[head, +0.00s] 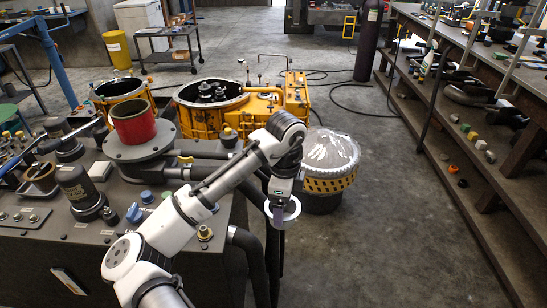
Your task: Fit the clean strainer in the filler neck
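My gripper (282,199) is at the end of the white arm, right of the dark bench unit and above the floor. A white-rimmed round piece (292,212), which looks like the strainer, hangs at its fingertips. A small purple part (277,216) shows inside the rim. The gripper looks shut on this piece, though the fingers are small and partly hidden. A red open-topped cylinder (133,122), which looks like the filler neck, stands upright on a grey round flange (138,151) on the unit, left of and apart from the gripper.
A black canister (80,190), a blue knob (134,213) and several fittings crowd the unit's top (60,240). Yellow housings (200,122) stand behind. A plastic-covered yellow drum (331,150) is just behind the gripper. A parts bench (470,60) lines the right; floor between is open.

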